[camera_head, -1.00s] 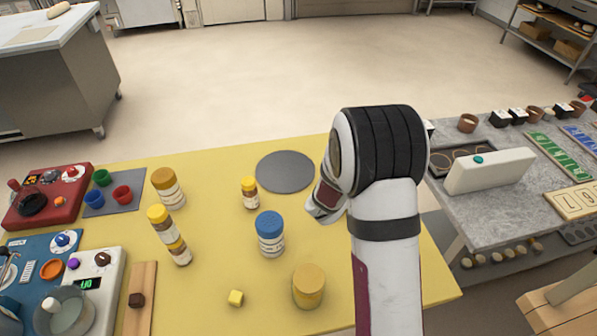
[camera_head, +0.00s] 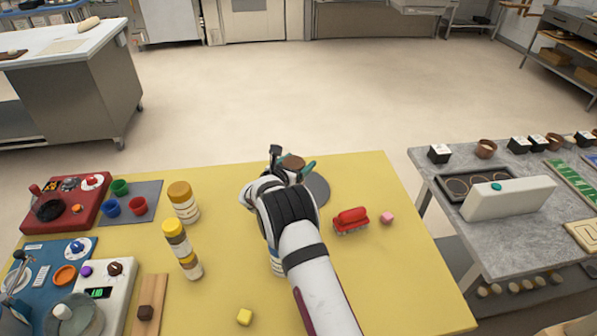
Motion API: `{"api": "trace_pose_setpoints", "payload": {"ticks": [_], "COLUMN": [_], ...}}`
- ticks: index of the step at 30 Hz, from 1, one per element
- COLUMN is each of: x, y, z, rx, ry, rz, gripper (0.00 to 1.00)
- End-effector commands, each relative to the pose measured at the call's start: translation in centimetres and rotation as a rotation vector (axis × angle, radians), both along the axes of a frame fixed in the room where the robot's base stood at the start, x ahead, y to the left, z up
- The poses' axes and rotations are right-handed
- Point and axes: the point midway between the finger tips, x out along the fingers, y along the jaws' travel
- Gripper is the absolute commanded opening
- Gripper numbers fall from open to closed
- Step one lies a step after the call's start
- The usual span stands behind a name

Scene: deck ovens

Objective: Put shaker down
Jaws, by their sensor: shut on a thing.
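My gripper (camera_head: 291,165) is over the far middle of the yellow table (camera_head: 380,270), beside a grey disc (camera_head: 318,189) that it partly hides. It is shut on the shaker (camera_head: 293,162). Only a round brown top of the shaker shows between the fingers; my gripper and wrist hide the rest. I cannot tell whether its base touches the table. Several banded shakers (camera_head: 183,203) with yellow lids stand on the left. Part of a blue and white shaker (camera_head: 276,262) shows beside my forearm.
A yellow cube (camera_head: 244,317) lies near the front. A grey mat with small cups (camera_head: 150,190) is at left. The table's right part is bare.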

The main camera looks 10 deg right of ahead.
Motion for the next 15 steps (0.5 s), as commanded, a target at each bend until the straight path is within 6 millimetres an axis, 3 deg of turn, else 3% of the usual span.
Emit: {"api": "trace_pose_setpoints", "payload": {"ticks": [3, 5, 15], "x": [-0.1, 0.0, 0.0], "y": [0.0, 0.0, -0.1], "z": [-2.5, -3.0, -3.4], "rx": [-0.001, 0.0, 0.0], "ry": [0.003, 0.001, 0.0], "rz": [-0.001, -0.001, -0.001], "gripper": [0.11, 0.11, 0.11]}}
